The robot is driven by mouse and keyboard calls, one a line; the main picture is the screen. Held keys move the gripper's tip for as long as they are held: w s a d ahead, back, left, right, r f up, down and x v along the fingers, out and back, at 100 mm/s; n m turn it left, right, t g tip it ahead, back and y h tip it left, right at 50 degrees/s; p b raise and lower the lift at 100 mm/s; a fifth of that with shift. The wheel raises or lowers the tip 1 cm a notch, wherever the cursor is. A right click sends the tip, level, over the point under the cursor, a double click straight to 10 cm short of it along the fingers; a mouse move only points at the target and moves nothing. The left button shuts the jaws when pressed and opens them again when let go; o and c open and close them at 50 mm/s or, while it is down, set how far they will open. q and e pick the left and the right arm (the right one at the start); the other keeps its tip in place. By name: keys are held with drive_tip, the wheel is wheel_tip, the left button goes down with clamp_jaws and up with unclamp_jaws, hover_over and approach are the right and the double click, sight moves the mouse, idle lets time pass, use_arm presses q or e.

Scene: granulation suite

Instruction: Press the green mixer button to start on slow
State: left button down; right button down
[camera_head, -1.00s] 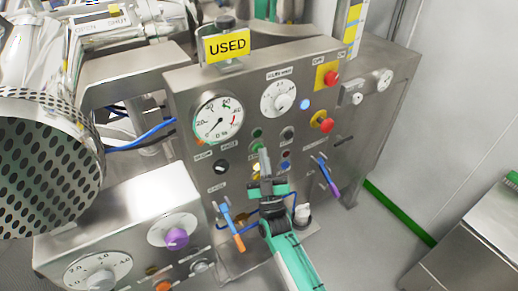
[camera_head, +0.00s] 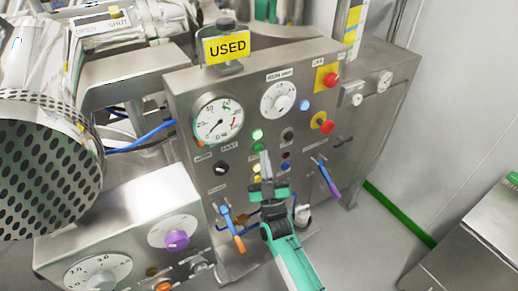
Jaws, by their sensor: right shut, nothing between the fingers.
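The steel control panel (camera_head: 190,95) faces me, with a yellow USED sign (camera_head: 227,47) on top. In its middle are two small green round parts, one above the other. The upper green light (camera_head: 257,134) glows brightly. The lower green button (camera_head: 257,147) is darker and partly beside my fingertips. My right gripper (camera_head: 265,156) is shut and empty, its tips at the panel just right of and below the lower green button. I cannot tell whether they touch it. My left gripper is out of view.
Red knobs (camera_head: 331,79) stand out at the panel's right, near a blue lamp (camera_head: 305,105). Orange-tipped (camera_head: 239,244) and purple-tipped (camera_head: 334,190) levers flank my gripper. A white dial (camera_head: 278,98) and a gauge (camera_head: 217,118) sit above. A lower box with a purple knob (camera_head: 176,240) is at left.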

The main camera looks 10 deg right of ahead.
drive_tip(key=shift+s+d, duration=0.1)
drive_tip(key=shift+s, duration=0.2)
drive_tip(key=s, duration=0.1)
drive_tip(key=s+d+p, duration=0.1)
drive_tip(key=s, duration=0.1)
drive_tip(key=s+d, duration=0.1)
drive_tip(key=shift+s+p, duration=0.3)
drive_tip(key=shift+p, duration=0.05)
idle(0.8)
